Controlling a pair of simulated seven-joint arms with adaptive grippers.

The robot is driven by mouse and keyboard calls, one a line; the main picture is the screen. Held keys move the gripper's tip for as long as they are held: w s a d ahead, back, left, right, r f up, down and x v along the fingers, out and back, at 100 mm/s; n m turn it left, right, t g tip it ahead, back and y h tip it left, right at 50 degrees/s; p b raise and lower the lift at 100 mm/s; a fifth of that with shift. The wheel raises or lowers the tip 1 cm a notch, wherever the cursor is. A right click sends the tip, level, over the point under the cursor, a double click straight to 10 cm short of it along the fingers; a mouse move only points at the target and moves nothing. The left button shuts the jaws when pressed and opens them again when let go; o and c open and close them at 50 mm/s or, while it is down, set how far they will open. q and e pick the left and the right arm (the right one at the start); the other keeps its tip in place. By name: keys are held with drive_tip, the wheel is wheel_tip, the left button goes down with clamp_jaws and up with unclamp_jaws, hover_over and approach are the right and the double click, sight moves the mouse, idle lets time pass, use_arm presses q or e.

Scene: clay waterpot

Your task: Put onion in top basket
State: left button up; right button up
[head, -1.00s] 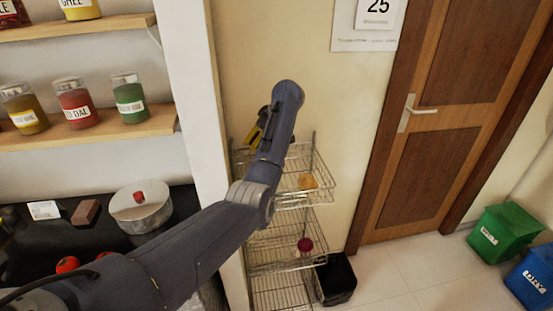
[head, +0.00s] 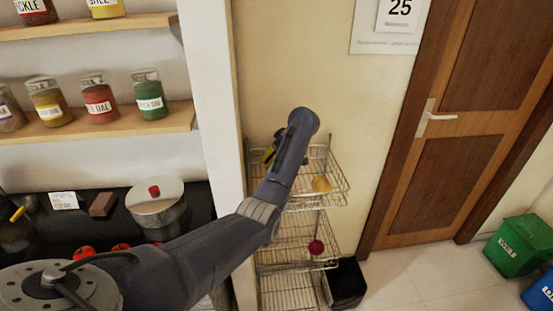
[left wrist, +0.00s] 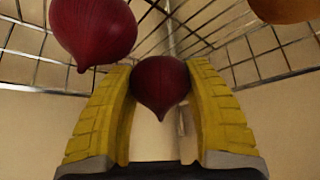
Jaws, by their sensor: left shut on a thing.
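My left gripper (head: 269,155), with yellow fingers, is at the top basket (head: 335,197) of the wire rack, near its back left side, partly hidden by my forearm. In the left wrist view its two fingers (left wrist: 160,78) are shut on a dark red onion (left wrist: 160,86), which hangs point down between them. A second red onion (left wrist: 95,28) is close by at the upper left of that view. In the head view one red onion (head: 316,247) shows lower on the rack, around the middle basket; the held onion is hidden there. My right gripper is not in view.
A yellowish round vegetable (head: 321,184) is at the right of the top basket. A white wall post (head: 212,90) stands left of the rack. A black bin (head: 346,284) is on the floor beside it. A steel pot (head: 157,205) stands on the counter.

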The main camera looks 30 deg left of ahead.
use_arm(q)
drive_tip(key=shift+f, duration=0.65)
drive_tip(key=o, duration=0.9)
drive_tip(key=shift+r, duration=0.15)
